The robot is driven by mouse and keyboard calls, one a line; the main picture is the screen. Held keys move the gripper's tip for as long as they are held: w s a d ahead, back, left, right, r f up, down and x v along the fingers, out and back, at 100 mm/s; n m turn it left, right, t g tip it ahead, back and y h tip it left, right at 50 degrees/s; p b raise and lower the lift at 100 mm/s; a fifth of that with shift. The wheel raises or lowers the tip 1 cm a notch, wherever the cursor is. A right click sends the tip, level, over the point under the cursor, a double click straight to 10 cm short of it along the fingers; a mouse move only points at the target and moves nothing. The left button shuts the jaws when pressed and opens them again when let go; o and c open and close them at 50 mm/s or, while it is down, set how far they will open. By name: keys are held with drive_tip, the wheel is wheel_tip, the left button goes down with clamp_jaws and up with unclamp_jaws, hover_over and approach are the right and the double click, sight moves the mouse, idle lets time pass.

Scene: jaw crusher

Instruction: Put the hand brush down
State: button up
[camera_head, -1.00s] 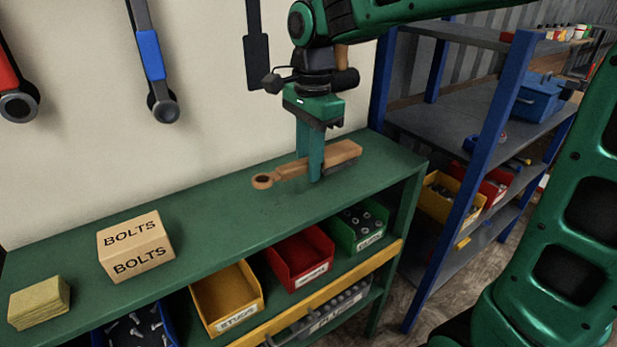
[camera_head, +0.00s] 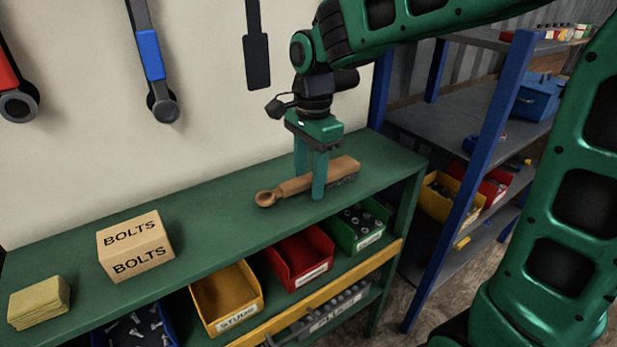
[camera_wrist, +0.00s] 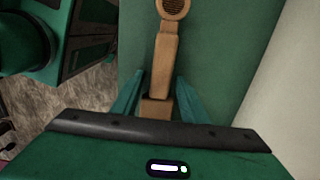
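The wooden hand brush (camera_head: 287,188) lies on the green top of the shelf bench (camera_head: 205,207). Its ringed handle end points left and its dark bristles show under the block at the right. My gripper (camera_head: 311,186) points straight down over it, one finger on each side of the brush. The fingers stand apart, and the wrist view shows a gap between the brush (camera_wrist: 165,62) and the left finger. In that view the gripper (camera_wrist: 158,80) straddles the handle near the block. The far finger's tip is hidden behind the brush in the head view.
A BOLTS box (camera_head: 135,246) and a yellow sponge-like block (camera_head: 39,302) stand on the bench top at the left. Free top lies between the box and the brush. Coloured bins (camera_head: 302,256) sit below. A blue-post rack (camera_head: 490,115) stands at the right.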

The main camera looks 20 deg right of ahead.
sight(311, 175)
wheel_tip(311, 175, up, 12)
drive_tip(key=s+d+f+n, duration=0.2)
drive_tip(key=s+d+f, duration=0.2)
drive_tip(key=d, duration=0.4)
drive_tip(key=s+d+f+n, duration=0.25)
drive_tip(key=s+d, duration=0.25)
drive_tip(key=d, duration=0.3)
drive_tip(key=s+d+f+n, duration=0.1)
drive_tip(key=s+d+f, duration=0.3)
drive_tip(key=s, duration=0.3)
drive_tip(key=s+d+f+n, duration=0.2)
drive_tip(key=s+d+f, duration=0.2)
drive_tip(key=s, duration=0.3)
drive_tip(key=shift+s+d+f, duration=0.2)
drive_tip(key=shift+d+f, duration=0.05)
drive_tip(key=shift+f, duration=0.55)
drive_tip(key=shift+w+n, duration=0.15)
drive_tip(key=shift+n, duration=0.1)
drive_tip(key=shift+w+f, duration=0.25)
drive_tip(key=shift+w, duration=0.2)
drive_tip(key=shift+o, duration=0.5)
